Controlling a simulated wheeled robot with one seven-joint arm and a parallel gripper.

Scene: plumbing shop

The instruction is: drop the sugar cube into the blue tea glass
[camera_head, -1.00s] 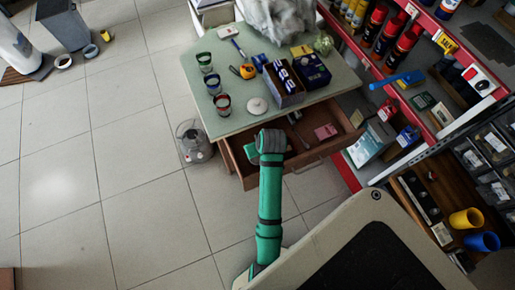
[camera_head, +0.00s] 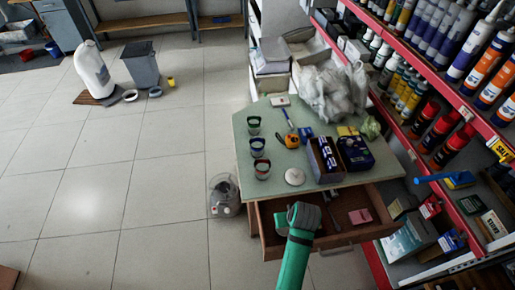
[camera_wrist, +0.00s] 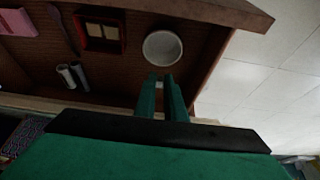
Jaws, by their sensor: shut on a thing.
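Three small glasses stand in a row along the left side of the green tabletop in the head view. The blue tea glass (camera_head: 257,147) is the middle one, between a green glass (camera_head: 254,125) and a red one (camera_head: 262,169). My gripper (camera_wrist: 160,80) shows in the wrist view with its two green fingers close together over the open drawer (camera_wrist: 205,62). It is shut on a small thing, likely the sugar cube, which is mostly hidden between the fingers. In the head view my wrist hides the fingers. The gripper is below and right of the glasses there.
A white bowl (camera_wrist: 162,47) and a red tray (camera_wrist: 102,30) with beige squares lie in the drawer. On the tabletop are a white round lid (camera_head: 295,177), tape measure (camera_head: 291,140) and dark boxes (camera_head: 355,152).

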